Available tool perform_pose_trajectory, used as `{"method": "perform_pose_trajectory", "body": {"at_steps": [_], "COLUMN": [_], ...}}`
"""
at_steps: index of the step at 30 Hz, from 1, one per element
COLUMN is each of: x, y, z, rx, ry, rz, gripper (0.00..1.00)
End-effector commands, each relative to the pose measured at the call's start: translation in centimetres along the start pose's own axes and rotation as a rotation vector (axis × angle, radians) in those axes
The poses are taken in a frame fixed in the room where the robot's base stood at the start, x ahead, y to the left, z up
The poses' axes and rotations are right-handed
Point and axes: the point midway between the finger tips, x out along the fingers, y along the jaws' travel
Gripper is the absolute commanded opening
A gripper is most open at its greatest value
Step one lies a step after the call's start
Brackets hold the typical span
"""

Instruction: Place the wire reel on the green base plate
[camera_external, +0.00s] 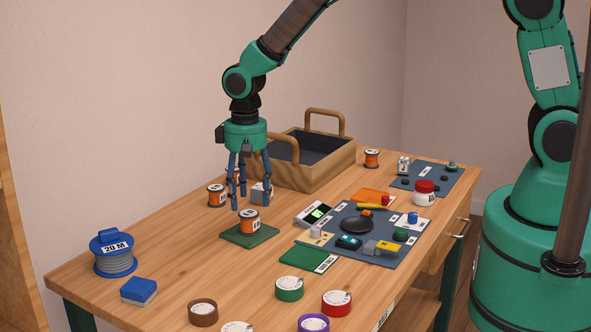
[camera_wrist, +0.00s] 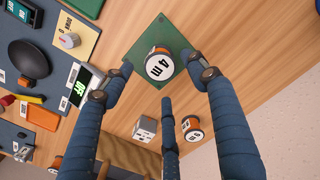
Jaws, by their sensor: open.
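An orange and white wire reel (camera_external: 249,222) stands upright on the green base plate (camera_external: 262,237), near the middle of the table. In the wrist view the reel (camera_wrist: 160,66) shows a "4 m" label on its top and sits on the green plate (camera_wrist: 149,35). My gripper (camera_external: 250,201) is open and points down, just above the reel. Its blue fingers (camera_wrist: 163,78) are spread, and the reel appears beyond and between the tips. I see no finger clearly touching it.
Another orange reel (camera_external: 217,195) stands behind the plate beside a small grey block (camera_external: 261,192). A wooden crate (camera_external: 328,164) is behind. A blue 20 M reel (camera_external: 114,258) is at left. A dark mat (camera_external: 340,247) with tools lies right. Tape rolls (camera_external: 289,288) line the front.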

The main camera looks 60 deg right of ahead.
Motion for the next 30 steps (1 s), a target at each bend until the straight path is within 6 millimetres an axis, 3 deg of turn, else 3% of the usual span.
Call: {"method": "perform_pose_trajectory", "body": {"at_steps": [6,12,30], "x": [-3.7,-5.5,-6.0], "y": [0.0,0.0,0.0], "z": [-0.1,0.0,0.0], "rx": [0.000,0.000,0.000], "ry": [0.003,0.001,0.000], "rz": [-0.001,0.000,0.000], "gripper": [0.58,0.58,0.58]}}
